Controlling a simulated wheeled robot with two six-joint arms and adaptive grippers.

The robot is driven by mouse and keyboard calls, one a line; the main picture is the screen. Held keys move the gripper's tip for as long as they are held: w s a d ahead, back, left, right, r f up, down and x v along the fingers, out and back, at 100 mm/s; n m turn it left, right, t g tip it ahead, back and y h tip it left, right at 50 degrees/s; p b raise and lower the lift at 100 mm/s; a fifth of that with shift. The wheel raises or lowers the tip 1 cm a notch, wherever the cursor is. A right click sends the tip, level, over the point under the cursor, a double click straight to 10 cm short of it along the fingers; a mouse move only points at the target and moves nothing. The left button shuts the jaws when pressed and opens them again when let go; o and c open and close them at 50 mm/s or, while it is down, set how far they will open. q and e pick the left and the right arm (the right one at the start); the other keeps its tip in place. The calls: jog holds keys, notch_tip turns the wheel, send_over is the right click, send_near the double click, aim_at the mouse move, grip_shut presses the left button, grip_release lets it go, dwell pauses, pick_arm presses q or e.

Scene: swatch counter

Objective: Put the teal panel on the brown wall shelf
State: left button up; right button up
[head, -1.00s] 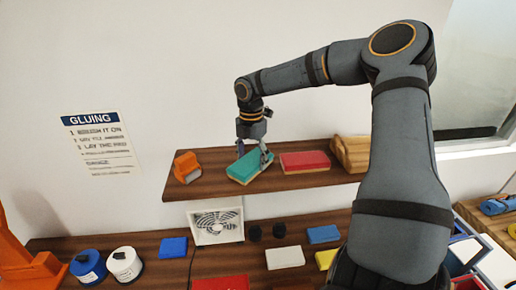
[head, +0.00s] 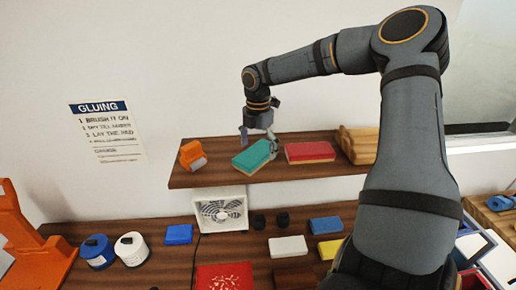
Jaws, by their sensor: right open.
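The teal panel (head: 253,156) lies on the brown wall shelf (head: 220,177), teal face up with a tan layer under it. It sits between an orange object and a red panel, apart from both. My right gripper (head: 259,143) is open at the panel's back edge, its fingers spread and pointing down. One finger overlaps the panel's right end in the picture; I cannot tell if it touches. My left gripper is not in view.
Below, the counter holds a fan (head: 221,210), two jars (head: 132,249) and several coloured panels. The shelf's front strip is bare.

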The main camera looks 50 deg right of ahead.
aim_at(258, 151)
notch_tip(258, 151, up, 12)
jog(key=b, duration=0.2)
jog(key=shift+f+b, duration=0.15)
jog(key=shift+b, duration=0.2)
